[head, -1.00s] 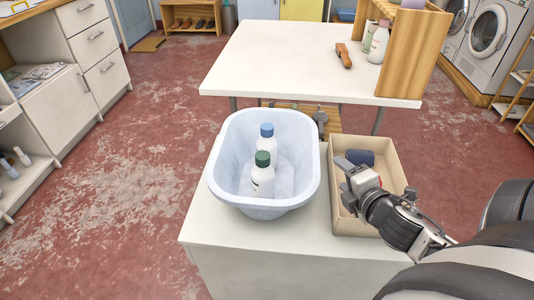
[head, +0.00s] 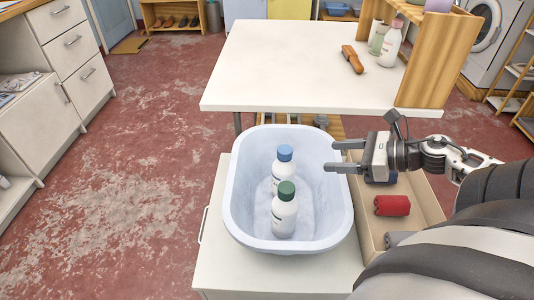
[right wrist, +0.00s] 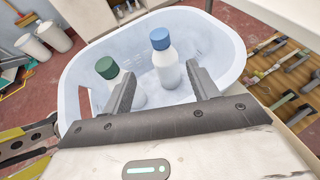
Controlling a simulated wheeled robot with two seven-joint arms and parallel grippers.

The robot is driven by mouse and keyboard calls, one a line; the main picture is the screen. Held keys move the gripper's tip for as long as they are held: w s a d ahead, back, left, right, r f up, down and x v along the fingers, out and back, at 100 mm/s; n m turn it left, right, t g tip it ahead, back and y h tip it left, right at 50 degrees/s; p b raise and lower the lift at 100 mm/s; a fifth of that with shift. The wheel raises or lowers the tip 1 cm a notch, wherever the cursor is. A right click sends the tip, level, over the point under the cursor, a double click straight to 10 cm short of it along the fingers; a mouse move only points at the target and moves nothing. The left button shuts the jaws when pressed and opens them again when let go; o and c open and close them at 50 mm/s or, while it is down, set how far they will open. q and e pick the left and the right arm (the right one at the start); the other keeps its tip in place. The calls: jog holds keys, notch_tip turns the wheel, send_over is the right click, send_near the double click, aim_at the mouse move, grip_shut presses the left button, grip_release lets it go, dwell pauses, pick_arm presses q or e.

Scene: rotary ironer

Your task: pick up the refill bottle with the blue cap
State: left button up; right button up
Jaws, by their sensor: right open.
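The refill bottle with the blue cap (head: 283,168) is white and stands upright in a pale blue tub (head: 236,214). A similar white bottle with a green cap (head: 284,212) stands in front of it in the head view. My right gripper (head: 333,156) is open and empty at the tub's right rim, its fingers pointing left toward the blue-capped bottle, apart from it. In the right wrist view the blue-capped bottle (right wrist: 165,62) shows beyond and between the fingertips; the green-capped bottle (right wrist: 112,77) is partly hidden behind the left finger. My left gripper is not in view.
The tub stands on a white cabinet top (head: 211,257). Beside it, a beige box (head: 430,200) holds a red roll (head: 392,205) and other dark items. Behind is a white table (head: 290,65) with an orange-brown tool (head: 352,59), bottles and a wooden shelf (head: 437,60).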

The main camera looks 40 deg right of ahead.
aim_at(282, 155)
jog(key=b+x, duration=0.3)
jog(key=x, duration=0.8)
jog(key=shift+w+r+b, duration=0.15)
jog(key=shift+b, duration=0.15)
jog(key=b+x, duration=0.2)
jog(key=x, duration=0.1)
jog(key=shift+w+a, duration=0.15)
jog(key=shift+w, duration=0.2)
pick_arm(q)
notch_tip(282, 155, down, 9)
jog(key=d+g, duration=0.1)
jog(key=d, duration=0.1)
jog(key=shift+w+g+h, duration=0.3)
pick_arm(e)
jog(key=shift+w+a+f, duration=0.25)
jog(key=shift+w+f, duration=0.15)
jog(key=shift+w, duration=0.05)
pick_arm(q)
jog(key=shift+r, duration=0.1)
pick_arm(e)
grip_shut()
